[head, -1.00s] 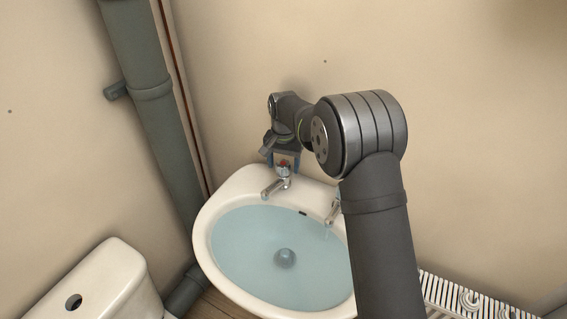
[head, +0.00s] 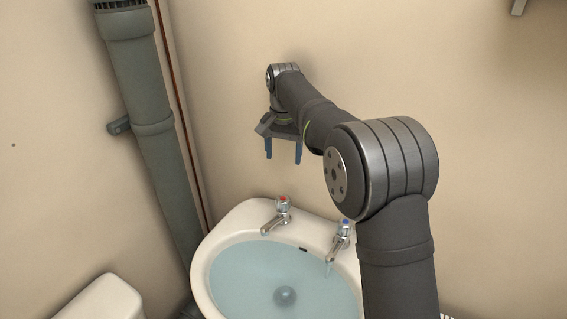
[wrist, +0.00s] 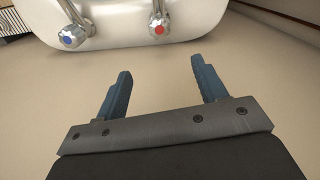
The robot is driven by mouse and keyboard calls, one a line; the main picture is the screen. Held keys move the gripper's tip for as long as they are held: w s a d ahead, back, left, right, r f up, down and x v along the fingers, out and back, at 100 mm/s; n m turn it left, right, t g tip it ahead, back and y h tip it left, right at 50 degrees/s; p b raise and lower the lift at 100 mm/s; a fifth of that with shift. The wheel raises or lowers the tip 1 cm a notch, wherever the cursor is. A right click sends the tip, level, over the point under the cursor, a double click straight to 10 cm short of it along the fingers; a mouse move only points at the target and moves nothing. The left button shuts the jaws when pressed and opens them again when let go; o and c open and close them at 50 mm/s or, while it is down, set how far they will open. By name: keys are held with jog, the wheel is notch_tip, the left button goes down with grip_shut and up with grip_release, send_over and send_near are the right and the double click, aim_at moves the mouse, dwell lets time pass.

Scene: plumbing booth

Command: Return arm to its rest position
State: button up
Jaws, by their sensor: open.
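My gripper (head: 283,151) hangs above the sink's back edge in the head view, its two blue fingers apart and pointing down. Nothing is between them. In the wrist view my gripper (wrist: 160,85) is also open and empty, with the taps beyond the fingertips. The red-marked tap (head: 281,216) is below the gripper, clear of it; it also shows in the wrist view (wrist: 158,24). The blue-marked tap (head: 341,238) is to its right, and a thin stream of water seems to run from its spout. It shows at left in the wrist view (wrist: 73,36).
The white sink (head: 205,272) is full of bluish water, with a round grey thing (head: 285,295) in its middle. A grey pipe (head: 150,110) stands at the left, and a white toilet cistern (head: 105,300) is at the lower left. The wall behind the gripper is bare.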

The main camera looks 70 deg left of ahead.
aim_at(282, 198)
dwell(0.3)
notch_tip(282, 198, down, 17)
jog(key=shift+f, duration=0.2)
dwell(0.4)
jog(key=shift+f, duration=0.2)
jog(key=shift+r+n, duration=0.2)
jog(key=shift+n, duration=0.7)
jog(key=n, duration=0.6)
jog(key=shift+s, duration=0.1)
jog(key=n, duration=0.4)
jog(key=shift+s+n, duration=0.1)
jog(key=shift+n, duration=2.1)
